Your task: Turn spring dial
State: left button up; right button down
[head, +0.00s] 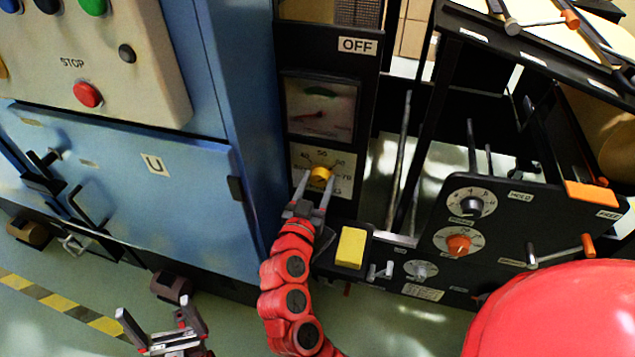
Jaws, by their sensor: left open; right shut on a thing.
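A yellow dial knob (319,176) sits on a pale scale plate (341,187) marked with numbers, low on the narrow black panel. My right gripper (315,185) reaches up from below, with its two fingers on either side of this knob and shut on it. The fingers cover part of the plate, and its lettering is too small to read. My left gripper (161,318) is open and empty at the lower left, low in front of the blue cabinet and away from the dial.
Above the plate is a gauge window (321,108). A yellow block (351,248) is just right of my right wrist. A blue cabinet (130,190) stands at left.

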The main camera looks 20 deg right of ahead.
jog(key=shift+r+n, duration=0.1)
jog(key=shift+n, duration=0.2)
jog(key=n+p, duration=0.1)
jog(key=n, duration=0.1)
jog(key=n+p, duration=0.1)
jog(key=n, duration=0.1)
jog(key=shift+r+n+p, duration=0.2)
jog(key=shift+n+p, duration=0.1)
jog(key=shift+n, duration=0.1)
jog(key=n+p, duration=0.3)
jog(key=n, duration=0.2)
jog(key=n+p, duration=0.3)
jog(key=n, duration=0.2)
jog(key=shift+n+p, duration=0.35)
jog(key=shift+n, duration=0.05)
jog(key=shift+n+p, duration=1.25)
jog(key=shift+n, duration=0.85)
jog(key=shift+f, duration=0.1)
